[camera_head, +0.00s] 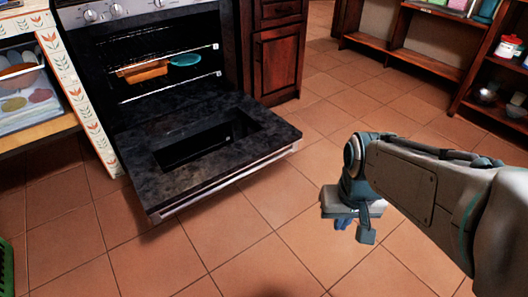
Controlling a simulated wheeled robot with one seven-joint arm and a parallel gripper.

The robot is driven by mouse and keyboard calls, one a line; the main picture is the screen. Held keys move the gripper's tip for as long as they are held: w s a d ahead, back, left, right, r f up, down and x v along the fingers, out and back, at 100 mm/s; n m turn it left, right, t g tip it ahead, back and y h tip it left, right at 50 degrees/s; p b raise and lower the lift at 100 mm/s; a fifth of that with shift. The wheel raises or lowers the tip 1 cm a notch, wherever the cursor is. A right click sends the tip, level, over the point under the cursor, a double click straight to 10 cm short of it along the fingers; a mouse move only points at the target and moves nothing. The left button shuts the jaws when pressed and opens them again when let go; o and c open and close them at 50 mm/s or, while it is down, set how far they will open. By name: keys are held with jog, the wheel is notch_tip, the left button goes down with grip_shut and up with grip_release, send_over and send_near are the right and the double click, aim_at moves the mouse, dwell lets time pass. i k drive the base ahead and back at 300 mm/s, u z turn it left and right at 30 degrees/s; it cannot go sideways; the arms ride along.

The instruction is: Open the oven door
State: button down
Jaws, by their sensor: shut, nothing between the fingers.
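The oven (90,40) stands at the upper left with knobs along its top front. Its door (235,150) is folded down, roughly level, above the floor and shows a dark inner face with a window. The handle (228,178) runs along the door's outer front edge. Inside the open cavity, an orange dish (142,70) and a teal bowl (186,60) sit on a rack. My gripper (354,233) is to the right of the door, apart from it, pointing down over the floor. Its fingers are shut and empty.
A dark wood cabinet (278,60) stands right of the oven. Open shelves (430,55) with jars line the upper right. A tiled side panel and a shelf with dishes (20,85) are at the left. The tiled floor (240,245) in front of the door is clear.

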aim_at(168, 160)
jog(key=z, duration=0.3)
jog(key=k, duration=0.2)
jog(key=u, duration=1.2)
jog(key=i, duration=1.1)
jog(key=z, duration=0.8)
